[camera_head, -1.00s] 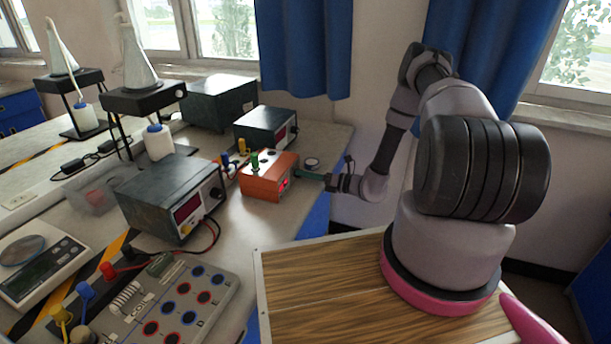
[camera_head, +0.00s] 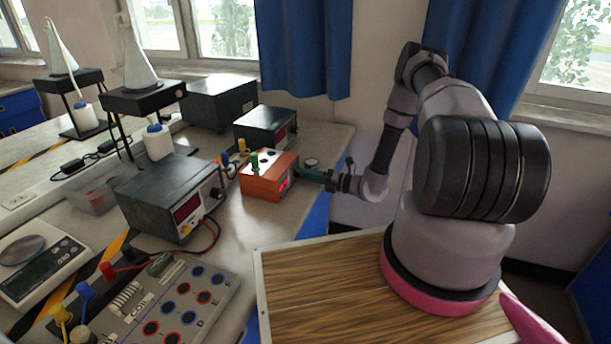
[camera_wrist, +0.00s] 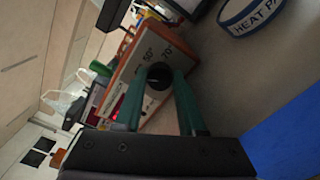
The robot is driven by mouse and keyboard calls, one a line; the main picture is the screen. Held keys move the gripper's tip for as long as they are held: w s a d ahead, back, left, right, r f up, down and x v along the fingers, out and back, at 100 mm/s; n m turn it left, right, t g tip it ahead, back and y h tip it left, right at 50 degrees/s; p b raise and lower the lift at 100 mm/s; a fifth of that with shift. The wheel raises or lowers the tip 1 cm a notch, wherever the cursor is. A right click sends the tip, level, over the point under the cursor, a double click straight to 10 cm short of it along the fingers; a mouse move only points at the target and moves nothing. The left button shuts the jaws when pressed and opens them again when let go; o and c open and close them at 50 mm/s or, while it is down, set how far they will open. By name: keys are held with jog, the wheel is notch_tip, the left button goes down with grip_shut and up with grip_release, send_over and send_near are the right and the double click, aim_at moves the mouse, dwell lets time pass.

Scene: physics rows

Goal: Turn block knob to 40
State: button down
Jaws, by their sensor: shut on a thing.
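The orange block (camera_head: 264,188) stands on the bench with a green and a dark terminal on top and a red display on its front. In the wrist view its pale face (camera_wrist: 148,65) carries printed marks that look like 50° and 70°. The round black knob (camera_wrist: 158,76) sits on that face. My gripper (camera_head: 304,176) reaches the block's right side from the right. In the wrist view its two green fingers (camera_wrist: 172,92) are closed on the knob's sides. The knob's pointer is too dark to read, and in the head view the knob is hidden.
A round heat pad (camera_wrist: 252,14) lies on the bench close to the block. A power supply (camera_head: 170,195) with a red display stands left of the block, and another dark box (camera_head: 262,128) stands behind it. Red and black leads lie near the power supply.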

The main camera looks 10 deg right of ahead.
jog(key=shift+d, duration=0.1)
jog(key=c, duration=0.5)
grip_release()
